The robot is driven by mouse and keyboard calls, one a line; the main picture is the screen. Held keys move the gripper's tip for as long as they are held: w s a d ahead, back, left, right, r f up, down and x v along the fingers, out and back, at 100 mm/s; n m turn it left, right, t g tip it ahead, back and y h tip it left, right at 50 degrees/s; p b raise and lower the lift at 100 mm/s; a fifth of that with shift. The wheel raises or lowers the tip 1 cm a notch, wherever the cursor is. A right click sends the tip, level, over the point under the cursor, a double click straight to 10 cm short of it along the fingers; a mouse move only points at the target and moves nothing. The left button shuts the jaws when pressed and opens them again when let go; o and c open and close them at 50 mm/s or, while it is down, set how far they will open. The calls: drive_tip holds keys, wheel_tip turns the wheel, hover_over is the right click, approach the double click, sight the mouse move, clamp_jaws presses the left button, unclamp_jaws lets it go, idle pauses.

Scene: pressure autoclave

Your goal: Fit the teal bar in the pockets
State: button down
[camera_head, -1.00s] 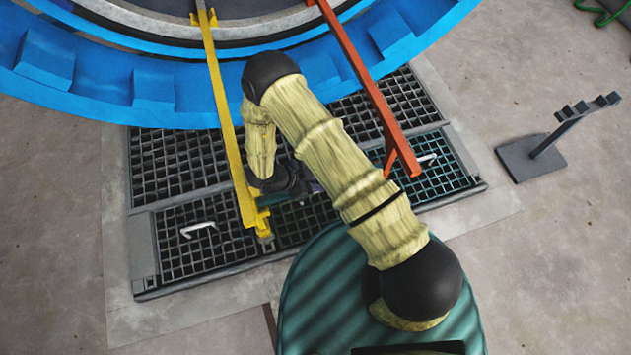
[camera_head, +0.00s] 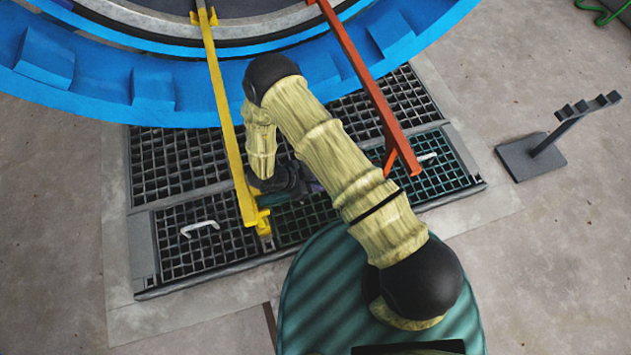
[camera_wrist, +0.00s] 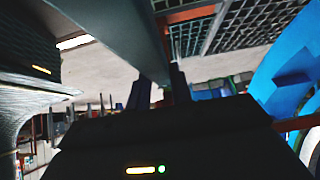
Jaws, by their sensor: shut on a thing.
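The teal bar (camera_head: 271,199) shows as a short dark teal piece beside the yellow rail's near end in the head view. It shows in the wrist view as a long grey bar (camera_wrist: 118,38) running from upper left to the jaws. My gripper (camera_wrist: 160,92) is shut on it. In the head view my wrist and forearm cover most of the gripper and bar. The yellow rail (camera_head: 222,110) ends in a yellow bracket (camera_head: 260,216), close to the bar's visible end. The red rail (camera_head: 372,85) ends to the right. I cannot tell whether the bar sits in any pocket.
A large blue ring (camera_head: 100,85) stands behind. Dark floor grating (camera_head: 180,160) lies under the rails, with a white handle (camera_head: 200,228) on its left. A dark grey stand (camera_head: 533,157) stands at the right. The concrete floor around is mostly clear.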

drive_tip(key=shift+f+b, duration=0.4)
drive_tip(key=shift+f, duration=0.65)
drive_tip(key=c, duration=1.2)
unclamp_jaws()
drive_tip(key=shift+o, duration=0.2)
wheel_tip(320, 180, up, 10)
drive_tip(key=p, duration=0.4)
